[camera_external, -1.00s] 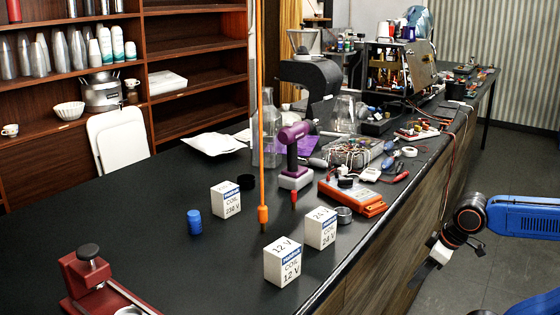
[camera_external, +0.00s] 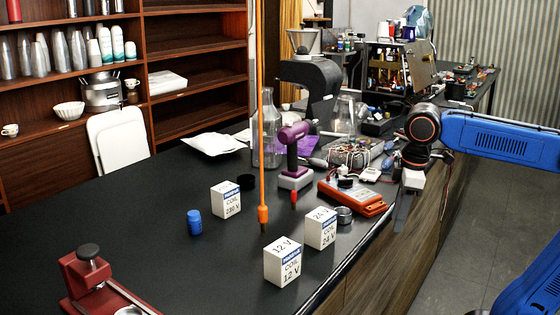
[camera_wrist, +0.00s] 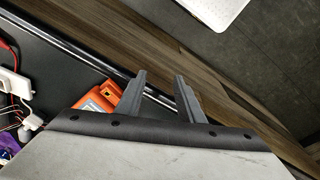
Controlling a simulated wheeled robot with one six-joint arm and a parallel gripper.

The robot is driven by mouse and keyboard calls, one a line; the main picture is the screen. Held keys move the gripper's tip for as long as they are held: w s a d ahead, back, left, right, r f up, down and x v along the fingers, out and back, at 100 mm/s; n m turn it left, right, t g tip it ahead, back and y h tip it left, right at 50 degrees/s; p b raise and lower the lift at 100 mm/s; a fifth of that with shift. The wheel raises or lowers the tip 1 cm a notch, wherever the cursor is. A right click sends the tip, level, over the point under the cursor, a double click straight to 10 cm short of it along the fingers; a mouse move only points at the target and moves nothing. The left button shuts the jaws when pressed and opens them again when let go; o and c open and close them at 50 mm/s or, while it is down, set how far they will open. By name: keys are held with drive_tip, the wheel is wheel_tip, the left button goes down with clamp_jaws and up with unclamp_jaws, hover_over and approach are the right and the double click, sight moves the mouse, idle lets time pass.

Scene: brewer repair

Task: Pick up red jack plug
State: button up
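A small red piece (camera_external: 294,196) that looks like the red jack plug stands upright on the black counter, just in front of the purple and grey drill (camera_external: 292,155). It is too small to make out in detail and I cannot find it in the wrist view. My gripper (camera_external: 402,222) points down by the counter's right edge, right of the orange device and well apart from the red piece. In the wrist view my gripper (camera_wrist: 160,76) has its two grey fingers spread, with nothing between them.
The orange device (camera_external: 350,198) lies between my gripper and the red piece. An orange rod or cable with a plug end (camera_external: 263,215) hangs upright left of the red piece. White coil boxes (camera_external: 283,262) stand in front. Tools and wires crowd the counter behind.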

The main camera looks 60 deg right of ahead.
drive_tip(key=w+a+r+n+g, duration=0.2)
drive_tip(key=w+a+r+n, duration=0.15)
drive_tip(key=r, duration=0.55)
wheel_tip(320, 180, up, 10)
drive_tip(key=n, duration=0.7)
hover_over(294, 191)
drive_tip(key=shift+t, duration=0.3)
wheel_tip(294, 191, down, 12)
drive_tip(key=shift+w+a+r, duration=0.1)
drive_tip(key=shift+a+r, duration=0.05)
drive_tip(key=shift+d+f, duration=0.2)
drive_tip(key=shift+f, duration=2.5)
clamp_jaws()
